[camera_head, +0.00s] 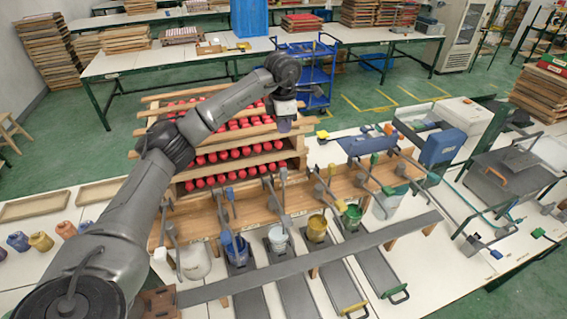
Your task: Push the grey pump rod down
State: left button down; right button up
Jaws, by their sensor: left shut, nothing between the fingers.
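My left gripper (284,124) points down at the end of my left arm, in front of the shelf of red items. Its fingers are shut and empty. Below it stands an upright grey rod (284,192) at the wooden pump bench (252,198). A gap shows between the fingertips and this rod. More grey rods stand along the bench, one to the left (222,212) and one to the right (322,188). I cannot tell for certain which is the task's grey pump rod. My right gripper is not in view.
In front of the bench stand a blue cup (238,252), a white cup (278,240), a yellow cup (316,230) and a green cup (351,216) on dark trays. A long grey bar (330,252) crosses these trays. The wooden shelf (165,112) stands behind.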

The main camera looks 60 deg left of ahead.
pick_arm(q)
jog(key=n, duration=0.1)
jog(key=p, duration=0.3)
send_near(283, 168)
notch_tip(283, 168, down, 6)
jog(key=shift+d+r, duration=0.1)
jog(key=shift+f, duration=0.85)
